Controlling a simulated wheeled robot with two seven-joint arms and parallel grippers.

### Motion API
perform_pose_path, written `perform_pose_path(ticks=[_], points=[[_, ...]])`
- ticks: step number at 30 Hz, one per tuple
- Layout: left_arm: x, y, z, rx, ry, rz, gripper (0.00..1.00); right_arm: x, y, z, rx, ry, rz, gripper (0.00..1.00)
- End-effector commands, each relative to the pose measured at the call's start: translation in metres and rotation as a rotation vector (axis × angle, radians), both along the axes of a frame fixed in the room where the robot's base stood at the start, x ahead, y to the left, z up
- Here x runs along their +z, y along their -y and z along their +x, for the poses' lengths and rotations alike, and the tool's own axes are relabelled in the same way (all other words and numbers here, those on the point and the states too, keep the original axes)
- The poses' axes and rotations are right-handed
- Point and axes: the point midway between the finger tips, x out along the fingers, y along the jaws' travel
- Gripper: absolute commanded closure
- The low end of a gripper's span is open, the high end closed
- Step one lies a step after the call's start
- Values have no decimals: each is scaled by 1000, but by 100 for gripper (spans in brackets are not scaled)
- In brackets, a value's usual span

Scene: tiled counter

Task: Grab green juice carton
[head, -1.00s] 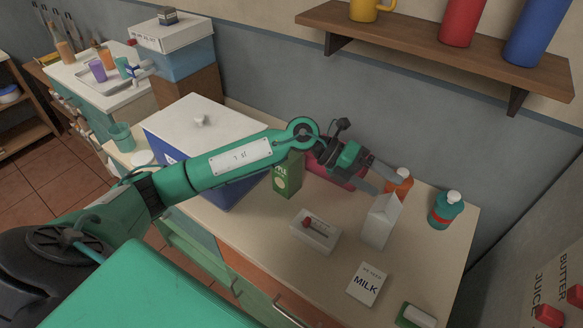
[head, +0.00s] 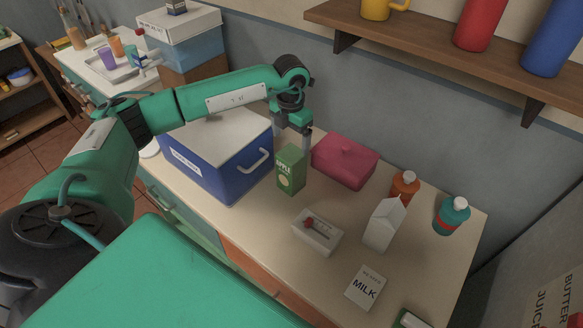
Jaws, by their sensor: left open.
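The green juice carton (head: 290,172) stands upright on the counter, just right of the blue cooler box. My left gripper (head: 292,140) points down just behind and above the carton. Its jaws are open, and one grey finger shows at the carton's right rear. The carton hides part of the gripper's lower end, so I cannot tell whether the fingers touch it. My right gripper does not show.
The blue cooler (head: 232,170) stands left of the carton and a pink lidded container (head: 345,162) right of it. In front are a white box with a red knob (head: 318,233), a white carton (head: 384,225) and a milk pack (head: 365,287). Orange (head: 404,187) and teal (head: 451,215) bottles stand behind right.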

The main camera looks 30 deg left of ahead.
Motion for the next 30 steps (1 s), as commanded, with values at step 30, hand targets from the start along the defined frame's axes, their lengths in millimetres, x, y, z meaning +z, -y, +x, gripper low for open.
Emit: perform_pose_path(ticks=[30], points=[[-75, 6, -7, -2, 2, -2, 23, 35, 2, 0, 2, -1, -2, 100]])
